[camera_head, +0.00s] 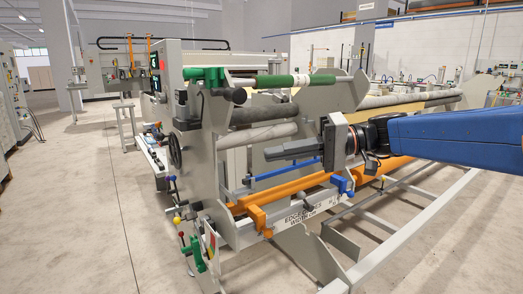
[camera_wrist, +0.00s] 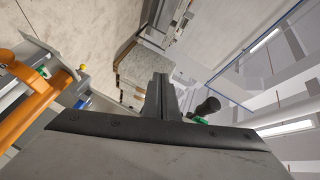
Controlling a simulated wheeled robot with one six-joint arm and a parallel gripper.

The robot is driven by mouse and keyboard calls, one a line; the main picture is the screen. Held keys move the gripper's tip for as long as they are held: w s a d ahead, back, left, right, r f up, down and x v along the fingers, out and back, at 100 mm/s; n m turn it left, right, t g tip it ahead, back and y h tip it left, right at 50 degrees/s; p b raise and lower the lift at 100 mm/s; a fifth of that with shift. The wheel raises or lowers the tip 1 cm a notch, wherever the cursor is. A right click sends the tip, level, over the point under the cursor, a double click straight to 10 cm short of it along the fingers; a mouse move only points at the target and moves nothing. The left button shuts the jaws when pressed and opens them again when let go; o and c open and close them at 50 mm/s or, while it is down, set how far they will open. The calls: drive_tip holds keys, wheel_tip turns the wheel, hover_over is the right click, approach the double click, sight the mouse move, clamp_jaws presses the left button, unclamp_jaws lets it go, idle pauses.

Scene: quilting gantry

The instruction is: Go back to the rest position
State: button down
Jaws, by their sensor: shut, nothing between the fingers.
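My blue arm (camera_head: 450,138) reaches in from the right edge in the head view. It ends in my gripper (camera_head: 268,154), dark grey, which points left in front of the quilting machine's end frame. In the wrist view the fingers of my gripper (camera_wrist: 160,80) stand together in the middle of the picture. The gripper is shut and holds nothing. It appears near the grey rollers (camera_head: 262,134) of the machine, but I cannot tell how far apart they are.
The machine has an orange beam (camera_head: 290,188), a green-ended roller (camera_head: 290,80), a handwheel (camera_head: 175,150) and coloured knobs at its left end. Pale rails (camera_head: 412,232) run along the right floor. The concrete floor (camera_head: 80,200) at left is clear.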

drive_tip(key=s+d+f+m+t+h, duration=0.1)
drive_tip(key=s+d+f+h, duration=0.4)
drive_tip(key=f, duration=0.4)
drive_tip(key=s+d+f+m+t+h, duration=0.1)
drive_tip(key=s+d+f+m+h, duration=0.2)
drive_tip(key=s+f, duration=0.4)
drive_tip(key=s+d+f+t+h, duration=0.1)
drive_tip(key=s+d+f+h, duration=0.2)
drive_tip(key=d+f, duration=0.3)
drive_tip(key=s+d+f+t+h, duration=0.2)
drive_tip(key=d+f+h, duration=0.3)
drive_tip(key=d, duration=0.5)
drive_tip(key=shift+s+d+f, duration=0.3)
drive_tip(key=shift+s+f, duration=0.1)
drive_tip(key=shift+f, duration=0.15)
